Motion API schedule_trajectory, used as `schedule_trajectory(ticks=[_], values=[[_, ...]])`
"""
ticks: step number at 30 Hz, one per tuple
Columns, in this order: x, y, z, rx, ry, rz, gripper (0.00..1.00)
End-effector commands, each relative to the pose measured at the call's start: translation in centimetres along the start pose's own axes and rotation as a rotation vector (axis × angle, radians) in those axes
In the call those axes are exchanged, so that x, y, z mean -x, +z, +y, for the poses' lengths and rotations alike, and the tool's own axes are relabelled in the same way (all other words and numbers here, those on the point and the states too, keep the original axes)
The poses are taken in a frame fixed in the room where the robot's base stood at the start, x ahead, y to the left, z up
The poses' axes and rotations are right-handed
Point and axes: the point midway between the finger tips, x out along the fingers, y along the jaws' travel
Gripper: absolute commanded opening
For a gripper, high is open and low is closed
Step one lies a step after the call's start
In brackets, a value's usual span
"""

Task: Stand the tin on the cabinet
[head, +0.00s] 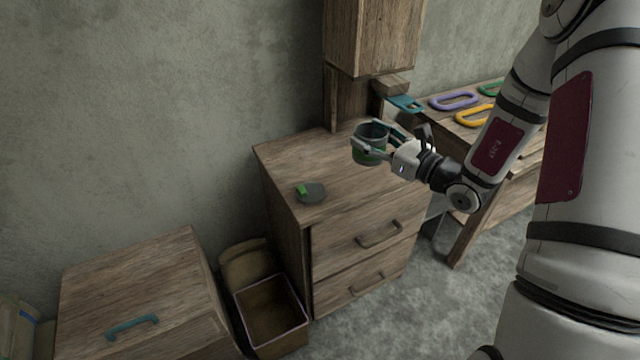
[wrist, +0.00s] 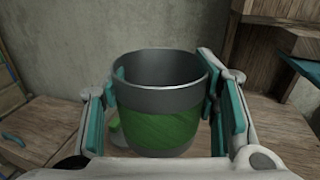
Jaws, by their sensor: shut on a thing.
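The tin (head: 369,152) is a dark grey, open-topped can with a green band. My gripper (head: 373,143) is shut on it, with a finger on each side. The tin is upright in the grip, over the wooden cabinet (head: 285,160) with two drawers. I cannot tell whether its base touches the top. In the wrist view the tin (wrist: 160,105) fills the middle and looks empty as far as its inside shows, with teal finger pads at both sides. The tin hides part of the cabinet top.
A grey lid-like piece with a green knob (head: 311,193) lies on the cabinet top near its front left corner. A wooden post and box (head: 370,40) rise behind. Coloured rings (head: 455,100) lie on the bench at right. A chest (head: 150,285) and an open bin (head: 272,308) stand at left.

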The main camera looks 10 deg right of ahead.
Motion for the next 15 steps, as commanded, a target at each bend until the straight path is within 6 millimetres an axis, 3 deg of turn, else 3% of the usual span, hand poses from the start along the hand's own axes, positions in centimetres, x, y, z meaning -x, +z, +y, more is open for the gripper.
schedule_trajectory(ticks=[1,15], values=[[-0.4,-1.2,-0.7,0.004,0.005,-0.001,0.26],[-0.3,-6.1,-2.9,0.003,0.068,-0.001,0.26]])
